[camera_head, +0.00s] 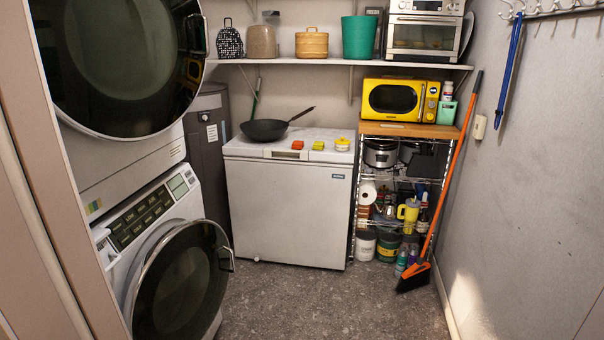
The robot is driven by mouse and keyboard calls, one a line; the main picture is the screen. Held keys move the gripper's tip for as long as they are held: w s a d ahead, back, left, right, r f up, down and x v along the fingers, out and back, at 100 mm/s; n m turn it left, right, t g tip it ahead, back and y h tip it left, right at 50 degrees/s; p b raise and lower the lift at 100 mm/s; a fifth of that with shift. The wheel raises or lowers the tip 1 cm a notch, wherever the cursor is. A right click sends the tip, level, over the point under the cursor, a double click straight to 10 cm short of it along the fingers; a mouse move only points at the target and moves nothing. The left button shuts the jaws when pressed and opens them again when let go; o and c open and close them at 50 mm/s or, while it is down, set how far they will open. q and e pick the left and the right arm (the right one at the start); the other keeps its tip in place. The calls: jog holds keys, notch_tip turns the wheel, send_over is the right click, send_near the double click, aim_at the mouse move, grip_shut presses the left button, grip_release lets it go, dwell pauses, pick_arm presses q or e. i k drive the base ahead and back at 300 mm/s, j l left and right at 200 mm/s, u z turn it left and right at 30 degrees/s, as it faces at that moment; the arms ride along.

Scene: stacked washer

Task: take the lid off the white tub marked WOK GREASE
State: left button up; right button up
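Two white containers show, and I cannot read WOK GREASE on either. A small white tub (342,146) with a yellow lid stands upright at the right of the white chest freezer's top (226,146). Its lid (342,140) sits on it. A larger white bucket (365,247) with dark print stands at the bottom of the wire rack; its top is partly in shadow. Neither of my grippers is in view.
The washer's round door (182,285) stands open at left. An orange broom (447,172) leans at right. The middle floor (315,300) is clear.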

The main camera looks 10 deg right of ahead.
aim_at(342, 141)
jog(key=i+l+z, duration=0.1)
jog(key=i+z, duration=0.25)
jog(key=i, duration=2.1)
